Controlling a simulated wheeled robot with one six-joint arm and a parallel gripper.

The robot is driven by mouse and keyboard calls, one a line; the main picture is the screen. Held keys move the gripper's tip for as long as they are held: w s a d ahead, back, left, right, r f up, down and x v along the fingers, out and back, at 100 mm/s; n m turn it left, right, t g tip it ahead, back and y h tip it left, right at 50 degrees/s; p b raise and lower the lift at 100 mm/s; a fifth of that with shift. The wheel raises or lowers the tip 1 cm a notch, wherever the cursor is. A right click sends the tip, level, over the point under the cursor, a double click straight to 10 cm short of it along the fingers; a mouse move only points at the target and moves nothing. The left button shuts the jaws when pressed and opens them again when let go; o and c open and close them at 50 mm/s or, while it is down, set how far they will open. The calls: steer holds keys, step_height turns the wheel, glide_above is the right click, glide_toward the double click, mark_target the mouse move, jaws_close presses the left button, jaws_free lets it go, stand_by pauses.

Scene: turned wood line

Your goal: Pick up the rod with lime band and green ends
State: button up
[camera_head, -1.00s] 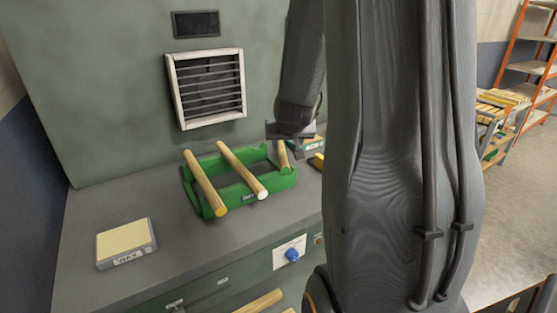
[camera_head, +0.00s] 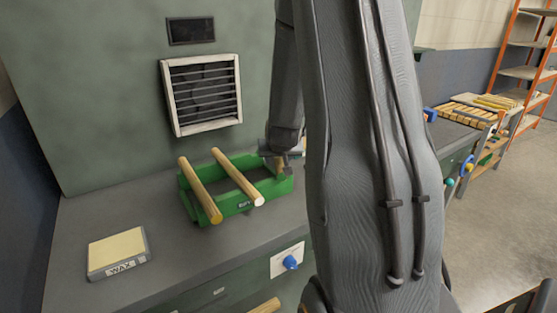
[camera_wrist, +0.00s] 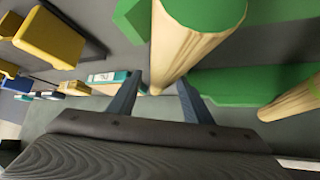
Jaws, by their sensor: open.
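A wooden rod with a green end (camera_wrist: 190,45) runs between the two fingers of my gripper (camera_wrist: 160,98) in the wrist view. The fingers are open, one on each side of the rod; I cannot tell whether either touches it. No lime band shows on the visible part. In the head view, my gripper (camera_head: 281,160) is at the right end of the green rack (camera_head: 240,207) and largely hides this rod. Two other rods lie across the rack, a left one (camera_head: 200,190) and a middle one (camera_head: 238,178).
A wax block (camera_head: 117,253) lies on the grey bench at left. A vent (camera_head: 202,95) is on the wall behind the rack. Another rod (camera_wrist: 290,101) is at right.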

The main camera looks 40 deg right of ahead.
steer(key=shift+w+d+f, duration=0.2)
steer(key=shift+w+f, duration=0.1)
steer(key=shift+f, duration=0.1)
steer(key=shift+c, duration=0.4)
jaws_close()
steer(key=shift+r, duration=0.15)
